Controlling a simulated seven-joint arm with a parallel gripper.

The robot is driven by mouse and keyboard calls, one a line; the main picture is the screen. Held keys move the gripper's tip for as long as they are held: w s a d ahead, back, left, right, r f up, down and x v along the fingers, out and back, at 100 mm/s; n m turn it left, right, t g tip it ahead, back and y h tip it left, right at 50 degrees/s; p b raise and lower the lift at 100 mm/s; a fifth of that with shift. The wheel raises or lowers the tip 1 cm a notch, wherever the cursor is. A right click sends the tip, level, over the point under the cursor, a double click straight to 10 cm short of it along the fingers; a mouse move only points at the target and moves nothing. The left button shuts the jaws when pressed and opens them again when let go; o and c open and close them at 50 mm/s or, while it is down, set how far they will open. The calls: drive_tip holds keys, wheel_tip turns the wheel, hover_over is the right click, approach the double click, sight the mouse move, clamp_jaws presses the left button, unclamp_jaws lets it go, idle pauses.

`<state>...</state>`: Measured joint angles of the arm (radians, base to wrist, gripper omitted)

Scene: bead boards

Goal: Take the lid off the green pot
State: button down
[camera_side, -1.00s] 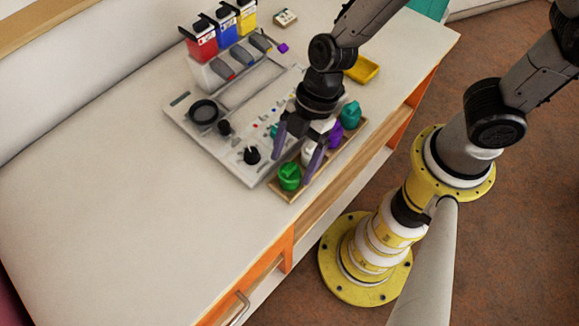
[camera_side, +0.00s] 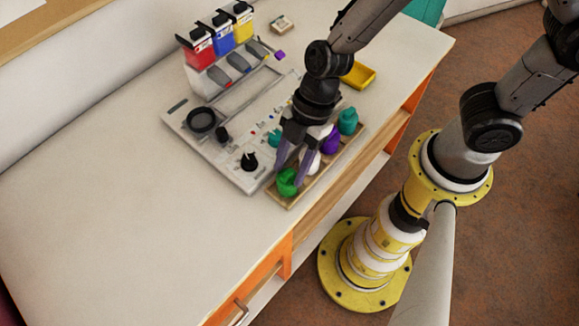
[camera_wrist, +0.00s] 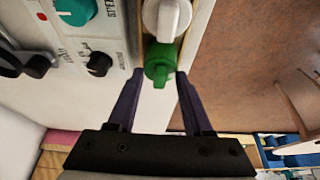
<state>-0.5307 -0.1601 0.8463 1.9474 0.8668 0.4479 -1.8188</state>
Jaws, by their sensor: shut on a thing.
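The green pot (camera_side: 286,186) stands at the near end of a wooden tray (camera_side: 318,182) with its lid on. In the wrist view the green lid (camera_wrist: 160,62) shows from above, with a raised grip on top. My gripper (camera_side: 290,176) points down over the pot, one purple finger on each side. It is shut on the lid; the exact contact is hard to see. In the wrist view my gripper (camera_wrist: 158,74) has the lid between its fingertips.
A white pot (camera_side: 311,163), a purple pot (camera_side: 331,141) and a teal pot (camera_side: 348,121) share the tray. A grey board (camera_side: 187,122) with knobs lies to the left. A yellow tray (camera_side: 358,76) is behind. The table's left side is clear.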

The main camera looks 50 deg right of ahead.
drive_tip(key=shift+r, duration=0.7)
drive_tip(key=s+d+r, duration=0.9)
drive_tip(key=s+r, duration=0.1)
drive_tip(key=r, duration=0.1)
drive_tip(key=shift+d+r, duration=0.25)
drive_tip(key=shift+d, duration=0.05)
